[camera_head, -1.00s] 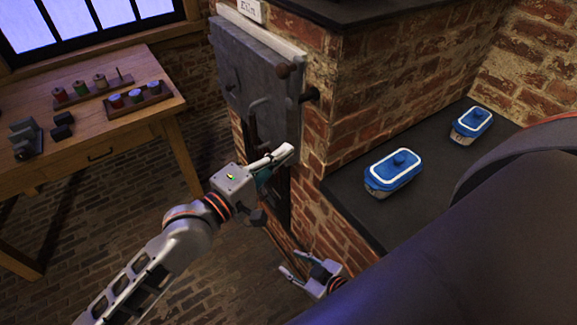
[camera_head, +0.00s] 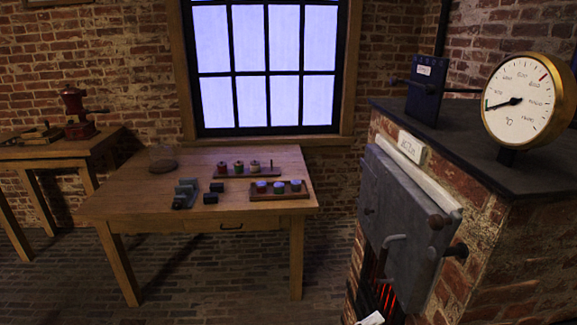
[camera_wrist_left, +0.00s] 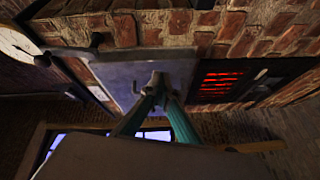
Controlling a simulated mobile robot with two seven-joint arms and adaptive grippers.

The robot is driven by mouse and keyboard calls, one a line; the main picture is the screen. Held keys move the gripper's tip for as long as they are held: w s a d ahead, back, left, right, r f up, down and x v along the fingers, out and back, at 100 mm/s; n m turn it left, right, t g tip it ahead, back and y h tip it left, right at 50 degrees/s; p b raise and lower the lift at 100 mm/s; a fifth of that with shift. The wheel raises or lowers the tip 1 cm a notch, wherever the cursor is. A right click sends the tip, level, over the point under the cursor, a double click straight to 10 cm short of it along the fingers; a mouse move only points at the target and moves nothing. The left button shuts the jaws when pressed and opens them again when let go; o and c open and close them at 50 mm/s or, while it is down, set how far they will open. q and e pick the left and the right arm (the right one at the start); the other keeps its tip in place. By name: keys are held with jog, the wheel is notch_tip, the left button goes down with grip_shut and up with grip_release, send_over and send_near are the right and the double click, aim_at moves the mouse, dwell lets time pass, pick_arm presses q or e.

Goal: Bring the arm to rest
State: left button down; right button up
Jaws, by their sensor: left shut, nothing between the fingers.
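Only the pale tip of my left gripper (camera_head: 372,318) shows at the bottom edge of the head view, in front of the kiln. In the left wrist view my left gripper (camera_wrist_left: 158,78) has its fingers together with nothing between them. They point at the grey kiln door (camera_wrist_left: 125,75), which also shows in the head view (camera_head: 405,215). I cannot tell how close the tips are to the door. The rest of the left arm is outside the head view. My right gripper is not in view.
A glowing red grate (camera_head: 384,294) is below the kiln door. A round gauge (camera_head: 520,100) and a dark box (camera_head: 427,88) stand on the kiln top. A wooden table (camera_head: 150,200) with spools and jars stands under the window. Brick floor lies between table and kiln.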

pick_arm(q)
jog(key=s+a+f+m+t+y, duration=0.15)
jog(key=a+f+y, duration=0.35)
jog(key=a+f, duration=0.75)
jog(key=s+a+f+m+t+y, duration=0.1)
jog(key=s+a+f+m+y, duration=0.3)
jog(key=a+f, duration=0.8)
jog(key=s+a+f+m+y, duration=0.1)
jog(key=s+a+y, duration=0.1)
jog(key=a, duration=0.5)
jog(key=s+a+f+m+y, duration=0.1)
jog(key=s+a+f+y, duration=0.1)
jog(key=a, duration=0.6)
jog(key=shift+s+f+g, duration=0.3)
jog(key=shift+s+g, duration=0.05)
jog(key=shift+s, duration=0.35)
